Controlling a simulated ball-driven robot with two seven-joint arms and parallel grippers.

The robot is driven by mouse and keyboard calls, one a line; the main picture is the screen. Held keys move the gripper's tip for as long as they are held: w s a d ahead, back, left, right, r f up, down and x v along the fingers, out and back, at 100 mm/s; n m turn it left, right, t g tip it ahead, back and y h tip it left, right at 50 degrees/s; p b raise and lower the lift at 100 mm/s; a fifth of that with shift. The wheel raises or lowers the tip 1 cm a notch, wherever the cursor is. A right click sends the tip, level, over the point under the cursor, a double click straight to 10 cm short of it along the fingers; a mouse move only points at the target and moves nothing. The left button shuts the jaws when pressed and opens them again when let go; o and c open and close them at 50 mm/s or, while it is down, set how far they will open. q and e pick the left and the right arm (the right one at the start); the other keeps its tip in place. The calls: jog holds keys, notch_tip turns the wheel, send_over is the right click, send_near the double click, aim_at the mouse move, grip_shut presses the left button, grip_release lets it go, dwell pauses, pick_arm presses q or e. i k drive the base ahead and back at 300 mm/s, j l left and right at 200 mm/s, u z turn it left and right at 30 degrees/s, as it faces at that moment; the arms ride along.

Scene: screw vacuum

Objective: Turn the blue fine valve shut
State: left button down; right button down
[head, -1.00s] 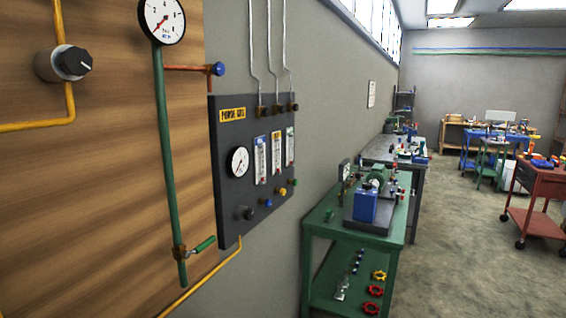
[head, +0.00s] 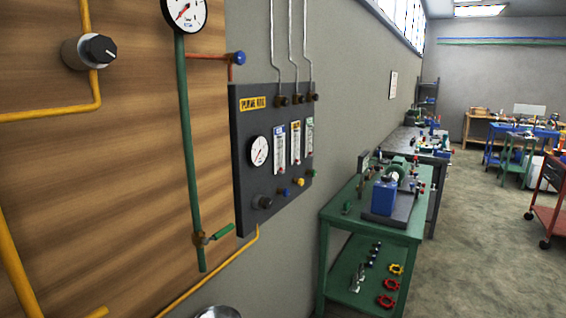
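A small blue knob (head: 284,192) sits low on the dark wall panel (head: 246,205), in a row with a yellow knob (head: 299,182) and a green knob (head: 312,173). It is too small to tell how far it is turned. Another blue knob (head: 239,58) ends the red pipe above the panel. Neither of my grippers is in view, and nothing touches the panel.
The panel also carries a dial gauge (head: 259,151), upright flow tubes (head: 295,143) and a black knob (head: 262,202). A green pipe (head: 188,130) with a lever valve runs down the wooden board. A green bench (head: 340,212) stands to the right; open floor (head: 450,260) lies beyond.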

aim_at(285, 193)
jog(key=i+l+u, duration=0.1)
jog(key=i+l, duration=0.2)
jog(key=i+l+u, duration=0.1)
jog(key=i+l, duration=0.15)
jog(key=l, duration=0.2)
jog(key=i+l+u, duration=0.15)
jog(key=l, duration=0.3)
jog(key=i+l+u, duration=0.1)
jog(key=i+l, duration=0.25)
jog(key=l, duration=0.1)
